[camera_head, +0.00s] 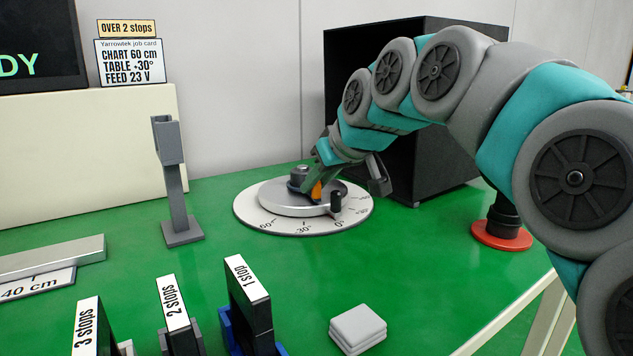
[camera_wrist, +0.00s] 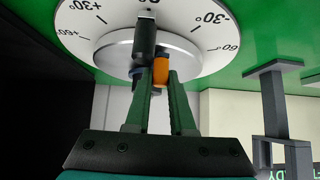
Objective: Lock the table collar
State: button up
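The round turntable (camera_head: 290,207) has a silver disc on a white dial marked in degrees. It also shows in the wrist view (camera_wrist: 108,52). An orange tab (camera_head: 317,189) sits beside the grey hub post (camera_head: 299,174). My gripper (camera_wrist: 160,82) reaches down over the disc with its fingertips on either side of the orange tab (camera_wrist: 160,70). Whether both fingers press on it is unclear. The collar's far side is hidden.
A dark open-fronted box (camera_head: 400,120) stands behind my arm. A grey post (camera_head: 177,190) stands left of the turntable. Labelled stop blocks (camera_head: 250,300) and a pale pad (camera_head: 358,328) are in front. A red-based post (camera_head: 502,232) is right. Green tabletop around the dial is clear.

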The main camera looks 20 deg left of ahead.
grip_shut()
dwell(0.9)
